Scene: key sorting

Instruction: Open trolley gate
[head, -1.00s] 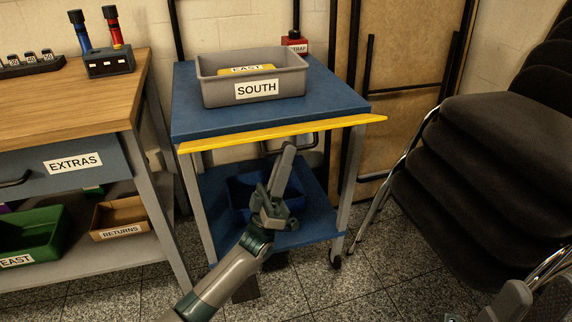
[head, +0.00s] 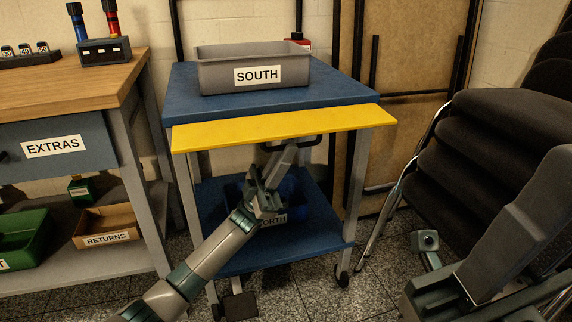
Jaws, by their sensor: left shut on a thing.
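The trolley (head: 345,95) is blue-topped with grey legs. A yellow gate panel (head: 285,127) spans its front edge and slopes forward. A dark bar handle (head: 306,141) sits just below the yellow panel. My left gripper (head: 284,154) reaches up from below and is shut on the handle; its fingers hide part of it. My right gripper (head: 500,235) is large in the lower right, in front of the chairs and away from the trolley. Its jaw gap does not show clearly.
A grey SOUTH bin (head: 215,76) stands on the trolley top. A blue bin (head: 292,188), its label partly hidden, sits on the lower shelf. A wooden bench (head: 85,85) is at left; stacked dark chairs (head: 470,135) are at right.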

